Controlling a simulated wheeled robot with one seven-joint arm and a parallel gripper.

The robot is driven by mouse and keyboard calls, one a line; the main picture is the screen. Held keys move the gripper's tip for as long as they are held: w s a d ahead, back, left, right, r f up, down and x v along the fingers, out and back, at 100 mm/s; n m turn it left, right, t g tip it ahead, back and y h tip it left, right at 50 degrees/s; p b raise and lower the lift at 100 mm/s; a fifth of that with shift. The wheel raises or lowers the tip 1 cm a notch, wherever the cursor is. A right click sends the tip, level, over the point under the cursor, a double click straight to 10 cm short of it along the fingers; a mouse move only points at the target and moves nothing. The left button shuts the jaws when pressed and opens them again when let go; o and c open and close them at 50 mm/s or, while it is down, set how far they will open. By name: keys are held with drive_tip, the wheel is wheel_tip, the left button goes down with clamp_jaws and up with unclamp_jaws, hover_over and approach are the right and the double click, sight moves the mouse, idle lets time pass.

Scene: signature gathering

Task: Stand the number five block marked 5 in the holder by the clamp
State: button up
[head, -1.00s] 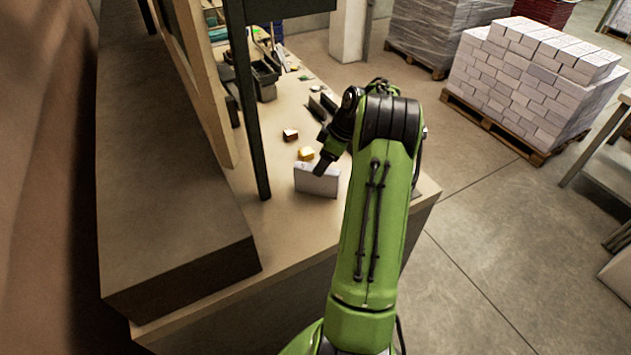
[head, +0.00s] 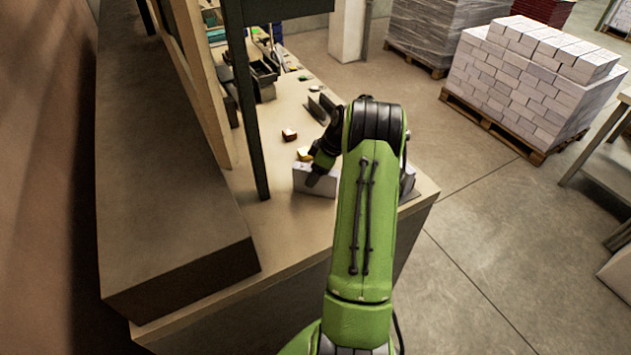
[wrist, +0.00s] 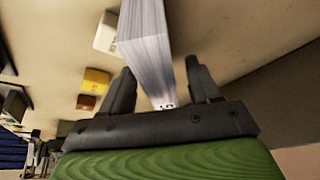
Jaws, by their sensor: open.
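The white paper block (head: 301,181) stands upright on the bench below my gripper in the head view. In the wrist view this block (wrist: 150,50) has a small dark mark, which looks like a 5, at its near end. My gripper (wrist: 159,66) is open, with one finger on each side of the block; I cannot tell whether either finger touches it. In the head view my gripper (head: 318,176) is at the block's top, partly hiding it. Dark upright plates (head: 316,108) stand farther back on the bench; I cannot tell whether they are the holder or the clamp.
A yellow block (wrist: 96,80) and a brown block (wrist: 86,102) lie beside the paper block, with a white piece (wrist: 105,32) near them. A dark post (head: 250,120) rises left of my gripper. Dark bins (head: 264,75) stand farther back. The bench's near part is clear.

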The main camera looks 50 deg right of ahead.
idle(0.3)
clamp_jaws()
idle(0.3)
